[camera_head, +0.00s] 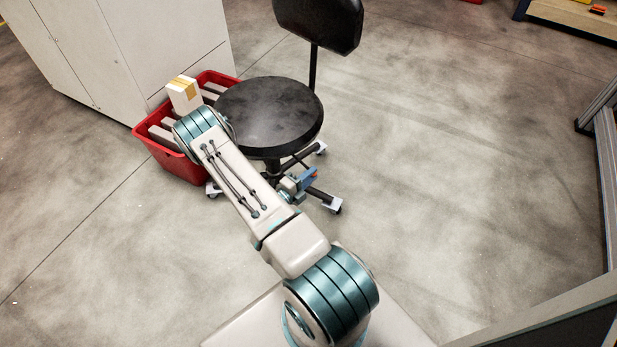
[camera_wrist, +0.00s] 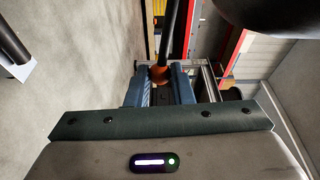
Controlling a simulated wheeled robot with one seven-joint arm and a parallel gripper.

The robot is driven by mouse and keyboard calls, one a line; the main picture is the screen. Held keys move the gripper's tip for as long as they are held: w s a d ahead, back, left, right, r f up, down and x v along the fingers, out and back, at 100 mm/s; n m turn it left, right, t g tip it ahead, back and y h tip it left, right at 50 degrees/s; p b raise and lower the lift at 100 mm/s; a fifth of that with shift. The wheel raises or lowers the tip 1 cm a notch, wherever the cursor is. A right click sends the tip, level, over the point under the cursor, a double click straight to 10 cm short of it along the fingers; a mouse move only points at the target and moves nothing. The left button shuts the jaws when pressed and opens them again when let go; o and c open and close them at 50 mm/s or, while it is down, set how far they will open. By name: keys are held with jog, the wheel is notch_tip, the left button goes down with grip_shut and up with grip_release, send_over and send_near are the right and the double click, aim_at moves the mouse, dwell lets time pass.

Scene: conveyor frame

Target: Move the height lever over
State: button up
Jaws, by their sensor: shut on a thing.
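A black office chair (camera_head: 270,112) with a round seat and a backrest stands ahead of me. Its height lever shows in the wrist view as a dark rod (camera_wrist: 171,35) ending in an orange knob (camera_wrist: 160,75). My gripper (camera_head: 312,176) is low beside the chair base, under the seat's front right edge. In the wrist view its blue fingers (camera_wrist: 160,82) are shut on the orange knob, one on each side. In the head view the lever's rod is hard to make out and only a bit of orange shows at the fingertips.
A red crate (camera_head: 168,158) with pale boxes stands left of the chair, against a white cabinet (camera_head: 150,40). The chair's castered legs (camera_head: 333,205) spread close around my gripper. The floor (camera_head: 450,180) to the right is clear. A metal frame (camera_head: 606,150) stands at the far right.

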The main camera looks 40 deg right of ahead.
notch_tip(320, 180, up, 5)
jog(key=p, duration=0.4)
jog(key=shift+a, duration=0.1)
jog(key=shift+r, duration=0.1)
dwell(0.3)
jog(key=r+p, duration=0.2)
jog(key=r, duration=0.1)
jog(key=shift+w+r+p, duration=0.2)
jog(key=shift+w+p, duration=0.1)
jog(key=shift+w, duration=0.05)
jog(key=o, duration=0.8)
jog(key=shift+o, duration=0.2)
